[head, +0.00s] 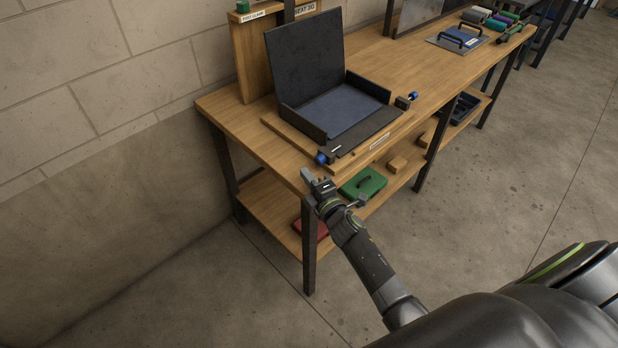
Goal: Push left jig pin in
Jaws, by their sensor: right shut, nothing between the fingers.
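The seat jig (288,121) stands on the wooden bench, with a dark upright back and a flat seat. The left jig pin (321,158) has a blue knob and sticks out at the jig's near left corner. The right jig pin (412,96) has a blue knob at the jig's right end. My right gripper (307,174) is shut and empty at the bench's near corner, just below and left of the left pin's knob. I cannot tell whether it touches the knob. My left gripper is not in view.
The bench top (222,104) has bare wood left of the jig. A blue-handled plate (458,39) lies farther along it. A green case (363,183) and a red item (322,231) are on the lower shelf. The floor in front is clear.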

